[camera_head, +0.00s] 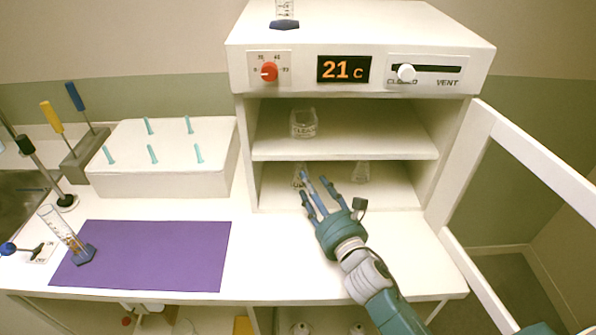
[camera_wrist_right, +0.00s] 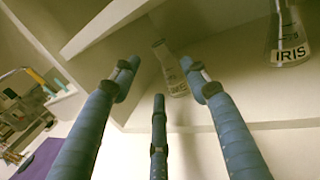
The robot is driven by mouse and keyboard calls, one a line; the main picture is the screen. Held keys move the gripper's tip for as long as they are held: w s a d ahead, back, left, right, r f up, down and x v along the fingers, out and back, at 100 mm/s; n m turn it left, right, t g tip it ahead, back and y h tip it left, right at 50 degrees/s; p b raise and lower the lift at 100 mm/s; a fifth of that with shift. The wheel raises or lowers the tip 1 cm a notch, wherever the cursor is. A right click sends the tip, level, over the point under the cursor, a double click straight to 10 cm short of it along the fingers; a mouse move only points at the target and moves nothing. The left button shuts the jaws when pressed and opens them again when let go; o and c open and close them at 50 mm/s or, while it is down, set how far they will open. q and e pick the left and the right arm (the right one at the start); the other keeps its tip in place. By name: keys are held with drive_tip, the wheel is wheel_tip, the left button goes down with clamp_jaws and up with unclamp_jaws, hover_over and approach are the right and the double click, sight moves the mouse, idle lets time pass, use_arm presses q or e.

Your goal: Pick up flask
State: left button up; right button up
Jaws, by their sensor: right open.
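A glass flask (camera_head: 299,178) stands on the lower shelf of the open cabinet, partly hidden behind my right gripper's fingers; it also shows in the right wrist view (camera_wrist_right: 172,75) between the fingers, a little beyond them, with a label too blurred to read. A second flask (camera_head: 361,172) stands to its right on the same shelf; in the wrist view a flask labelled IRIS (camera_wrist_right: 289,38) is at the upper right. My right gripper (camera_head: 324,187) is open and empty, reaching into the lower compartment. My left gripper is not in view.
A labelled beaker (camera_head: 303,123) stands on the upper shelf (camera_head: 380,146). The cabinet door (camera_head: 480,180) is swung open at the right. A purple mat (camera_head: 150,262) and a graduated cylinder (camera_head: 68,235) are at the left. A white box with pegs (camera_head: 165,175) stands beside the cabinet.

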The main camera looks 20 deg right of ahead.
sight(299, 166)
drive_tip(key=w, duration=0.3)
drive_tip(key=shift+w+a, duration=0.1)
drive_tip(key=shift+a, duration=0.05)
drive_tip(key=shift+w+f, duration=0.1)
drive_tip(key=shift+w, duration=0.25)
drive_tip(key=w, duration=0.1)
drive_tip(key=w+b, duration=0.1)
drive_tip(key=w, duration=0.2)
drive_tip(key=shift+w+a+b, duration=0.15)
drive_tip(key=shift+a+b, duration=0.1)
drive_tip(key=shift+b, duration=0.1)
drive_tip(key=shift+w, duration=0.2)
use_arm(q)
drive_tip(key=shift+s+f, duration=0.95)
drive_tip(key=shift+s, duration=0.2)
use_arm(e)
drive_tip(key=shift+s, duration=0.1)
drive_tip(key=c, duration=1)
